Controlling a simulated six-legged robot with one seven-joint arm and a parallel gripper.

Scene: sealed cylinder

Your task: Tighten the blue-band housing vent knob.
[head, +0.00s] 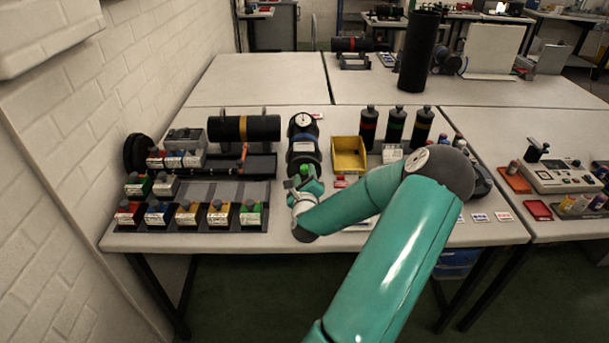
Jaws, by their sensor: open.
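The blue-band housing (304,152) lies on the table in the middle of the head view. It is a dark cylinder with a round dial (302,120) at its far end and a blue band around its middle. My gripper (304,181) is at the near end of this housing, with my teal arm reaching in from the lower right. The gripper is open. A small bright green part shows at the gripper's tip; I cannot tell whether it is the vent knob. The gripper hides much of the housing's near end, and any contact there is too small to make out.
A yellow bin (349,154) stands close to the right of the housing. Three dark bottles (395,124) stand behind it to the right. To the left are a black cylinder with a yellow band (222,129) on a rack and several small coloured boxes (187,213).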

